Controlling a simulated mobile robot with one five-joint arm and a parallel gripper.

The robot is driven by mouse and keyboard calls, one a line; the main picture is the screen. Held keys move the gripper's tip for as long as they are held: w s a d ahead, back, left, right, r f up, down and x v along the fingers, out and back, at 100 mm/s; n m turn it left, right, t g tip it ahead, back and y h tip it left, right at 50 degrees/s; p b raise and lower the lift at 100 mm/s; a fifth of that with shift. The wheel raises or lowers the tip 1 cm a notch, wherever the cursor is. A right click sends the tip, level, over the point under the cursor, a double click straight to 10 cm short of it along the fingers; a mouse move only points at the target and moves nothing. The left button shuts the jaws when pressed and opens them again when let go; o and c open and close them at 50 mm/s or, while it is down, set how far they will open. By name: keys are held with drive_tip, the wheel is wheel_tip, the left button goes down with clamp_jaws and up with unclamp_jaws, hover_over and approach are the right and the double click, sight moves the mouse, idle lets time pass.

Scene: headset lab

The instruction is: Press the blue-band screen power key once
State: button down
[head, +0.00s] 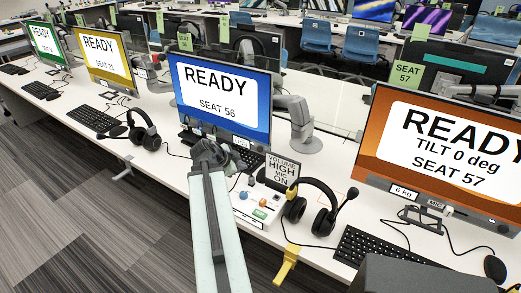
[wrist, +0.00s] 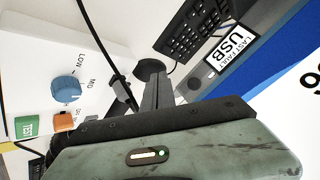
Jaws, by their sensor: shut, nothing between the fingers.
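The blue screen (head: 222,92) reads READY SEAT 56 and stands upright on the white desk, beyond my gripper. In the wrist view its blue face (wrist: 285,75) is at the right edge. Its grey lower bezel (wrist: 212,76) carries a white USB label (wrist: 229,45) and a small round dark key (wrist: 194,84); I cannot read a power mark on the key. My gripper (wrist: 158,88) is shut and empty, close to the bezel, with its tips left of the round key. In the head view my gripper (head: 210,152) is below the screen's lower edge; contact cannot be told.
A white control box (head: 257,207) with coloured knobs and a VOLUME sign (head: 282,171) stands right of my gripper. A keyboard (wrist: 190,25) lies under the screen. Headsets (head: 318,205) and the orange screen (head: 445,150) are nearby. A black cable (wrist: 107,50) passes left of the fingers.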

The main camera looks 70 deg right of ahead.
sight(259, 150)
drive_tip(key=s+d, duration=0.2)
drive_tip(key=d, duration=0.6)
drive_tip(key=shift+d, duration=0.25)
idle(1.9)
drive_tip(key=shift+s+d, duration=0.1)
drive_tip(key=shift+d, duration=0.3)
drive_tip(key=shift+s+d, duration=0.15)
drive_tip(key=shift+d, duration=0.25)
idle(0.5)
drive_tip(key=shift+a, duration=0.15)
drive_tip(key=shift+w+a, duration=0.25)
drive_tip(key=shift+a, duration=0.4)
